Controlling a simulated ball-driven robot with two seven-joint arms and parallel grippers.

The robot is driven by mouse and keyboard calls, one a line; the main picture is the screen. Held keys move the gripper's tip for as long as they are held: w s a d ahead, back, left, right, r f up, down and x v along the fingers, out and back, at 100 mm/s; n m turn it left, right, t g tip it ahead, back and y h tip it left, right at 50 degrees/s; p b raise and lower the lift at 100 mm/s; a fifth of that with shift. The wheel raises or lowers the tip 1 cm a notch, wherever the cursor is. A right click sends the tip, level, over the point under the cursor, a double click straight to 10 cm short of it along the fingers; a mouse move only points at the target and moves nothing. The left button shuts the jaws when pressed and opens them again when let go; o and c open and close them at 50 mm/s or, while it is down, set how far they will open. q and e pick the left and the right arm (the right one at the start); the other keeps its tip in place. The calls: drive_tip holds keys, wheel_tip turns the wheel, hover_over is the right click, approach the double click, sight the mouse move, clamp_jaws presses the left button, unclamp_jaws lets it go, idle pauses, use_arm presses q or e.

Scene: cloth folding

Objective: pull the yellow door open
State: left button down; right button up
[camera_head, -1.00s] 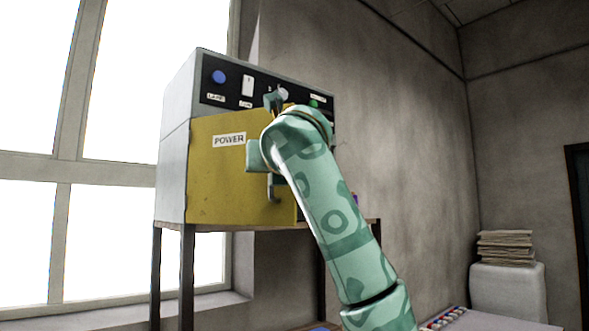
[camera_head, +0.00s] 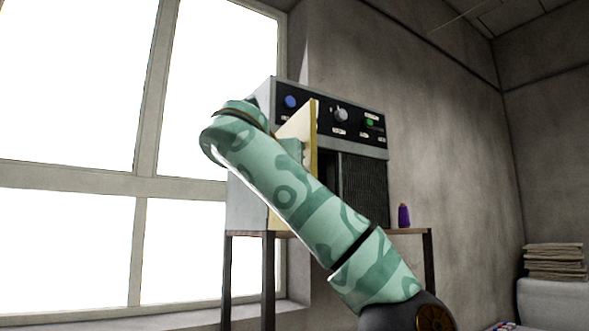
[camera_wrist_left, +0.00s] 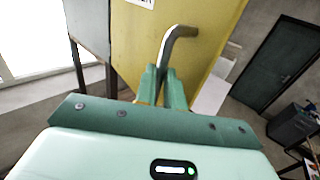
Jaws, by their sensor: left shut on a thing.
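My left gripper (camera_wrist_left: 162,82) is shut on the handle's lower part. In the head view my left arm crosses in front of the cabinet and hides most of the gripper and the handle.
The control panel (camera_head: 345,118) has a blue button, a knob and a green button. A purple bottle (camera_head: 404,216) stands at the right on the table (camera_head: 418,231). A large window (camera_head: 70,90) is at the left.

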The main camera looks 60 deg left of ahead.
use_arm(q)
drive_tip(key=shift+s+a+r, duration=0.1)
drive_tip(key=shift+s+a, duration=0.05)
drive_tip(key=shift+s, duration=0.15)
